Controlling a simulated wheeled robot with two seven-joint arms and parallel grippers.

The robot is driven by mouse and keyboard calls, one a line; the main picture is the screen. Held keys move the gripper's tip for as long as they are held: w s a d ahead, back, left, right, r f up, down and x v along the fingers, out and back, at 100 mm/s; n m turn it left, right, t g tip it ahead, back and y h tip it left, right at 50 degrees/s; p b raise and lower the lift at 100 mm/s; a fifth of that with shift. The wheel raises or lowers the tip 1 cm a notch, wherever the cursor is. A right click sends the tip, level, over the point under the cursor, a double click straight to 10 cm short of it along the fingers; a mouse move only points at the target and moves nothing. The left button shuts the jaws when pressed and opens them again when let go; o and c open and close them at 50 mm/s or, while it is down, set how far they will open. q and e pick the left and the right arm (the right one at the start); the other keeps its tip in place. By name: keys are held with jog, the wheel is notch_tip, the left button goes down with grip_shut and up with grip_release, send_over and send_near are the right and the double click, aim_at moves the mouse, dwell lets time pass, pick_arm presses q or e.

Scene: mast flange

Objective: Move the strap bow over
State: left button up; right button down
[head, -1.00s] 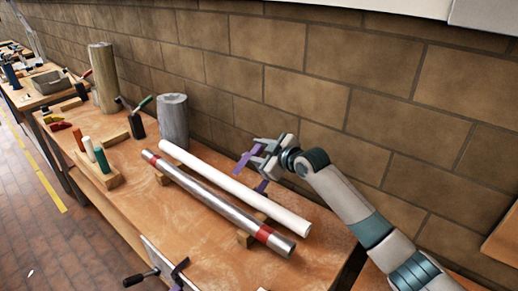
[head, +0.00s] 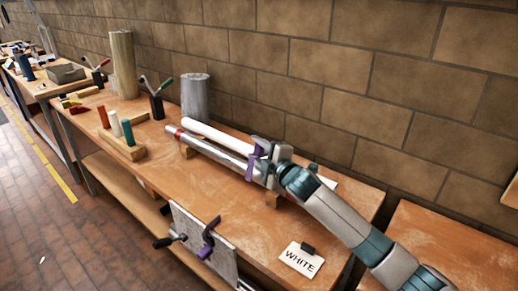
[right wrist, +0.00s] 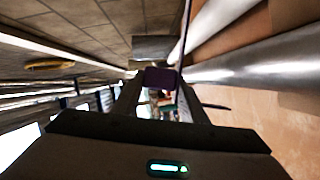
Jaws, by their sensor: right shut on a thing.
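A purple bow (head: 252,163), which I take for the strap bow, is held in my right gripper (head: 264,160). In the right wrist view the purple bow (right wrist: 162,78) sits between the fingers. The gripper is over the near part of a white pipe (head: 212,135) and a steel pipe (head: 207,149), hiding their near ends. I cannot tell whether the bow touches them. A second purple bow (head: 208,236) hangs on an upright grey panel (head: 190,228) at the bench's front. My left gripper is not in view.
The pipes rest on wooden blocks on the bench (head: 195,180). A card reading WHITE (head: 301,260) lies in front. A grey cylinder (head: 194,98) and a tool holder (head: 157,105) stand beyond. A brick wall (head: 300,80) runs behind.

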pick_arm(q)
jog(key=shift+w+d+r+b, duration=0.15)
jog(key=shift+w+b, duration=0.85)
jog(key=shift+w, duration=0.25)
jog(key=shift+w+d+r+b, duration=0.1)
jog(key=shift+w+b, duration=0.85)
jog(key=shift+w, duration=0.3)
pick_arm(e)
jog(key=shift+s+a+f+n+t, duration=0.25)
jog(key=shift+s+f+n, duration=0.25)
jog(key=shift+f, duration=0.35)
jog(key=shift+s+a+f+n+t, duration=0.15)
jog(key=shift+s+a+f+n, duration=0.35)
jog(key=shift+f, duration=0.3)
jog(key=shift+s+a+f+n+t, duration=0.2)
jog(key=shift+s+f+n, duration=0.15)
jog(key=shift+f+n, duration=0.4)
jog(key=shift+f, duration=0.15)
jog(key=c, duration=1.3)
grip_release()
jog(key=shift+o, duration=0.7)
jog(key=shift+f, duration=0.1)
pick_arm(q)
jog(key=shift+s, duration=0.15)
pick_arm(e)
jog(key=shift+s+d+f, duration=0.1)
jog(key=shift+d, duration=0.05)
